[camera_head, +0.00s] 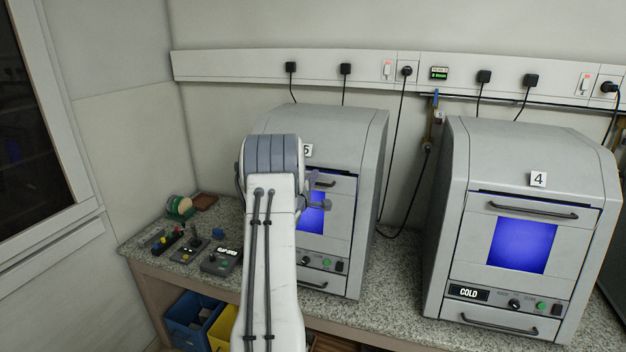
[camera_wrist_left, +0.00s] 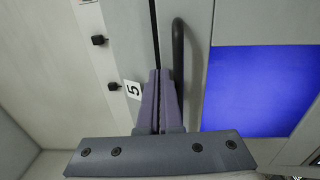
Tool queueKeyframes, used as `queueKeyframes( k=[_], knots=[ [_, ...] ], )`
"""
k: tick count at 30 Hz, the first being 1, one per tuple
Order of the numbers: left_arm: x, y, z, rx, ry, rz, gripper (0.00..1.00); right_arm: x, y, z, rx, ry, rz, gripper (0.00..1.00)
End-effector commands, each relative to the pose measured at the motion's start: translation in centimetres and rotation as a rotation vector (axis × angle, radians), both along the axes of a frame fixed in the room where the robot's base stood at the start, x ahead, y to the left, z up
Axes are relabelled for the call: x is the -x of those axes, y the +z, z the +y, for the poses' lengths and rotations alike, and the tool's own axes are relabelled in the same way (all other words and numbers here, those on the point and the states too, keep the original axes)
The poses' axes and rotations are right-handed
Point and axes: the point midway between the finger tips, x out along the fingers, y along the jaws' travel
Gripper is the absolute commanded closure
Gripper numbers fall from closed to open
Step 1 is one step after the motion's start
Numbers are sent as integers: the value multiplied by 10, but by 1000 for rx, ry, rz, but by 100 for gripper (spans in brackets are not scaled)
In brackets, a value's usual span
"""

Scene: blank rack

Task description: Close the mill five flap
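Mill five (camera_head: 357,130) is a grey cabinet with a "5" label (camera_head: 308,151); the label also shows in the wrist view (camera_wrist_left: 132,90). Its front flap (camera_head: 340,215) has a blue window (camera_head: 316,215) and a dark bar handle (camera_head: 325,184). The flap looks upright and nearly flush, with a thin dark gap along its top edge. My left arm hides the flap's left part. My left gripper (camera_head: 313,188) is at the flap's upper part. In the wrist view its purple fingers (camera_wrist_left: 160,85) are together and empty, beside the handle (camera_wrist_left: 178,60); I cannot tell if they touch the flap.
Mill four (camera_head: 530,150) stands to the right, its flap shut. Small control boxes (camera_head: 221,260) and coloured discs (camera_head: 180,206) lie on the granite bench (camera_head: 385,290) at left. Blue (camera_head: 185,318) and yellow (camera_head: 222,328) bins are below. Cords hang from the wall rail (camera_head: 230,66).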

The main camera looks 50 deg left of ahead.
Motion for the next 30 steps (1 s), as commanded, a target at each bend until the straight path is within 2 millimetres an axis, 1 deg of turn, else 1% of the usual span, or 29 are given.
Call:
queueKeyframes(
  k=[5,10,12,18,21,24,25,26,27,28,30],
  knots=[
    [5,2,-8,-1,-4,0,100,0,-1,0,0,0,0,0],
    [21,5,-28,1,-10,0,100,0,-5,0,0,-1,0,0],
    [37,2,-34,0,-7,0,100,0,-19,0,0,-2,0,0],
    [77,9,-55,-1,-8,0,100,0,-36,0,0,-4,0,0],
    [91,12,-62,-1,-9,0,100,0,-42,0,0,-3,0,0],
    [100,14,-67,-1,-9,-1,100,0,-44,0,0,-3,0,0],
    [102,15,-68,-1,-9,-1,92,0,-45,0,0,-3,0,0],
    [104,15,-69,0,-11,-1,81,0,-45,0,0,-3,0,0],
    [105,15,-67,-2,-16,-3,66,0,-46,0,0,-3,0,0],
    [105,15,-64,-4,-22,-8,56,0,-47,0,0,-3,0,0],
    [102,14,-52,-15,-57,-26,56,0,-48,0,0,-3,0,0]
  ],
)
